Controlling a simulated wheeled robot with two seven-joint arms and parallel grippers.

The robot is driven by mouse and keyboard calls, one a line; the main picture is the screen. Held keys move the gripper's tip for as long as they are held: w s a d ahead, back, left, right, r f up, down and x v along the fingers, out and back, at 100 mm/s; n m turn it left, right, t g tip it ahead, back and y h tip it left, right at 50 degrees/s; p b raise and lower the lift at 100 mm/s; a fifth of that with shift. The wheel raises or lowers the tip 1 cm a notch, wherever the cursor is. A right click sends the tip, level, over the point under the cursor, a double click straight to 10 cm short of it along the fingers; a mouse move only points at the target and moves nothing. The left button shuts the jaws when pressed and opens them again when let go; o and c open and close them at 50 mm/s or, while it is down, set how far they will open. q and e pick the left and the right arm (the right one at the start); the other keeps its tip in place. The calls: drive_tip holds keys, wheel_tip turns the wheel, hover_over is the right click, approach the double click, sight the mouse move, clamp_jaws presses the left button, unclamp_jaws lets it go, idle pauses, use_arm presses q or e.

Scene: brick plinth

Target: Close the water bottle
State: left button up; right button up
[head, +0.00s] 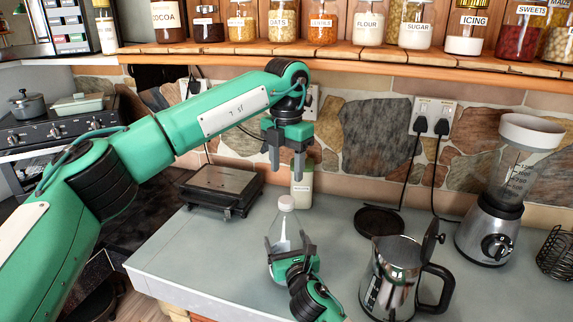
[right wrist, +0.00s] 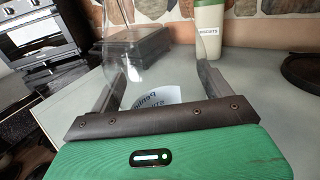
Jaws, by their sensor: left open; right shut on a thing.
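The clear water bottle (head: 284,231) stands upright on the grey counter, with a white cap (head: 286,202) at its top. I cannot tell how tight the cap sits. My right gripper (head: 290,247) is shut around the bottle's body from the front. In the right wrist view the transparent bottle (right wrist: 145,62) is between its two fingers, with a label low down. My left gripper (head: 286,172) is open and empty, pointing down above the cap and apart from it.
A biscuits jar (head: 302,187) stands behind the bottle. A steel kettle (head: 391,275) with a black handle is close on the right, with a black round base (head: 380,221) behind it. A blender (head: 497,215) stands further right. A kitchen scale (head: 222,182) is back left. Counter left of the bottle is clear.

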sight(286, 199)
use_arm(q)
drive_tip(key=shift+f, duration=4)
drive_tip(key=c, duration=1)
drive_tip(key=o, duration=1.2)
drive_tip(key=shift+c, duration=0.2)
